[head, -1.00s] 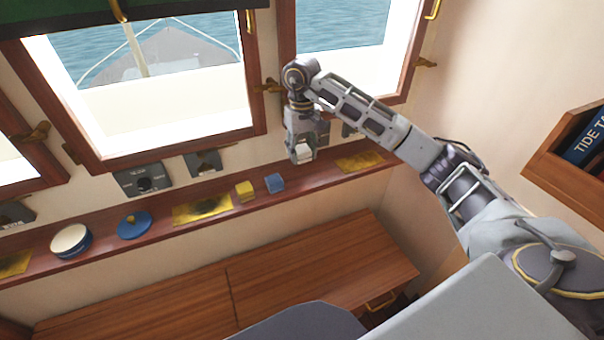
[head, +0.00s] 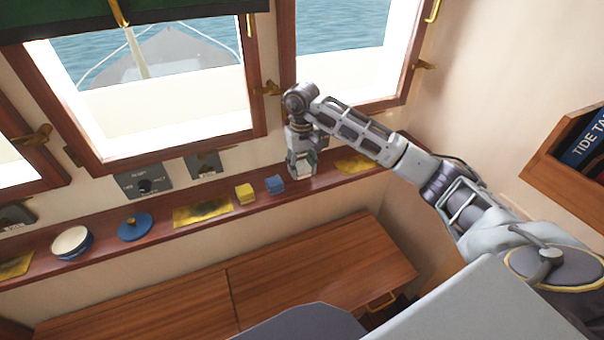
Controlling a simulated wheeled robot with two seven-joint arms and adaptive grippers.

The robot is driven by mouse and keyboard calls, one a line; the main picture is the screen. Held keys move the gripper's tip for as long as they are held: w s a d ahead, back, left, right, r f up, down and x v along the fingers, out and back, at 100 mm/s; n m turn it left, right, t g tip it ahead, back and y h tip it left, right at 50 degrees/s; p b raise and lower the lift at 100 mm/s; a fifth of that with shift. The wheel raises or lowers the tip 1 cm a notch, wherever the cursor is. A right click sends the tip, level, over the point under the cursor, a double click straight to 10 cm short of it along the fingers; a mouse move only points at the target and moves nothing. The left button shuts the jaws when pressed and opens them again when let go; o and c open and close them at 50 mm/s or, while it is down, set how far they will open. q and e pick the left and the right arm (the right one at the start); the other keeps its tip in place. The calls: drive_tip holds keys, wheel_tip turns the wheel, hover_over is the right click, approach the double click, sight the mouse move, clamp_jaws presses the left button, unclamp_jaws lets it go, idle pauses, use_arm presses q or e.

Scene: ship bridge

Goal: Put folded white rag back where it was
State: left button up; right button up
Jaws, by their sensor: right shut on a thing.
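My right gripper (head: 302,172) points down at the long wooden ledge under the windows, between a blue block (head: 275,184) and a brass-coloured plate (head: 357,163). It is shut on a small pale thing, seemingly the folded white rag (head: 303,161), mostly hidden by the fingers. The rag is at or just above the ledge (head: 325,181); I cannot tell whether it touches. My left gripper is not in view.
Window frames and wall instruments (head: 143,181) rise behind. A wooden cabinet top (head: 290,262) below is clear.

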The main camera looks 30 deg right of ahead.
sight(302, 174)
wheel_tip(302, 174, down, 2)
drive_tip(key=shift+f, duration=0.55)
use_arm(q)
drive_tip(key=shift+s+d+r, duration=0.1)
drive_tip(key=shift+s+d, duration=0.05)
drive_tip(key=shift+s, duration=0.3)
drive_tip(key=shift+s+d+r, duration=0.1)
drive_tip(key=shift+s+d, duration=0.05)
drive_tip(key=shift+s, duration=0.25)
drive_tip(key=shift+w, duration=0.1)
use_arm(e)
drive_tip(key=shift+f, duration=0.1)
drive_tip(key=o, duration=1.1)
drive_tip(key=shift+c, duration=0.2)
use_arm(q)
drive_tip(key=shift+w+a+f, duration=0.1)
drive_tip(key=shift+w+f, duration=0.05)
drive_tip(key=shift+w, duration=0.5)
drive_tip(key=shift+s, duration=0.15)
